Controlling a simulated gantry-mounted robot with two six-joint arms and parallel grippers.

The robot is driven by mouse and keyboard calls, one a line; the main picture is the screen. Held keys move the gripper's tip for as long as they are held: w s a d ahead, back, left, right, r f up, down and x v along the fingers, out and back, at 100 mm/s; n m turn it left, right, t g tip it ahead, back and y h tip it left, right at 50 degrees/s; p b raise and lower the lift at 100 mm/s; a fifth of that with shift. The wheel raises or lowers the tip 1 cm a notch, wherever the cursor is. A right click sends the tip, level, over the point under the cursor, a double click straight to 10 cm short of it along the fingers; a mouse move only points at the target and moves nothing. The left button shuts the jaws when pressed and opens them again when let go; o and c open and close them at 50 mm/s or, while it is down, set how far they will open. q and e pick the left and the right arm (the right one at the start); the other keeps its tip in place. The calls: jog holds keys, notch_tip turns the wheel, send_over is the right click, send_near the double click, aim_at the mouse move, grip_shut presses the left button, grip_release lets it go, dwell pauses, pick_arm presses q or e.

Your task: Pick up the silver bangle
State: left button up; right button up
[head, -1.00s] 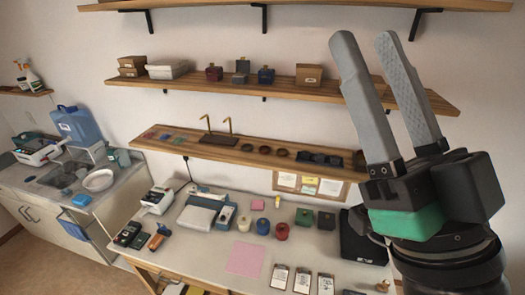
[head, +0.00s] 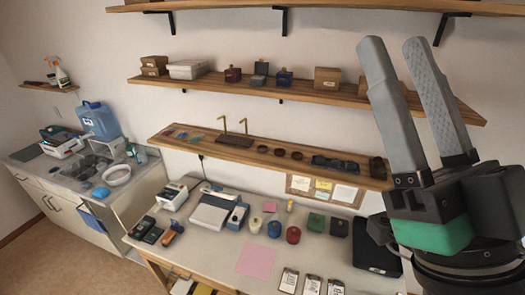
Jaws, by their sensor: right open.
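I cannot make out a silver bangle in the head view. The lower wall shelf (head: 291,164) carries a stand with two gold-coloured hooks (head: 235,139), several small round dark dishes (head: 280,152) and dark glasses (head: 334,164). These are too small to tell whether a bangle is among them. My right gripper (head: 393,45) is raised at the right, its two long grey fingers pointing up and apart, with nothing between them. It stands in front of the right part of the upper shelf in the picture. My left gripper is out of view.
The upper shelf (head: 215,84) holds several boxes. Below, the worktable (head: 215,262) bears a white device (head: 212,212), coloured jars (head: 293,235), a pink sheet (head: 256,261) and a black tray (head: 375,256). A sink counter (head: 65,180) with a blue jug (head: 98,121) stands left.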

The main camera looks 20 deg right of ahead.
jog(key=shift+o, duration=0.2)
jog(key=o, duration=0.8)
jog(key=shift+c, duration=0.2)
